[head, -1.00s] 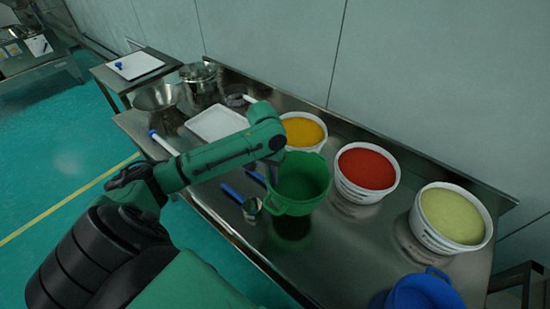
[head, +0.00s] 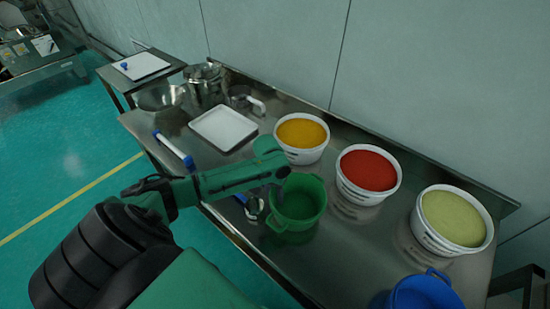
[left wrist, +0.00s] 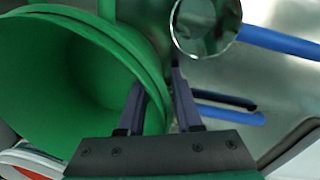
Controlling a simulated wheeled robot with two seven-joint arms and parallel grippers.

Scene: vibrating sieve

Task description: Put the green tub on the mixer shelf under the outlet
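The green tub (head: 299,206) is empty and upright, low over the steel table or standing on it; I cannot tell which. In the left wrist view the green tub (left wrist: 55,70) fills the left side. My left gripper (head: 277,190) is at its back left rim. In the left wrist view the left gripper (left wrist: 158,85) has one finger inside the tub and one outside, closed on the wall. The mixer shelf and outlet are not identifiable. My right gripper is not in view.
White tubs of yellow (head: 303,154), red (head: 360,190) and pale green (head: 432,238) material stand along the wall. A blue bucket (head: 425,295) is at the front right. A metal scoop (left wrist: 205,22) with a blue handle lies beside the green tub. A white tray (head: 223,127) lies behind.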

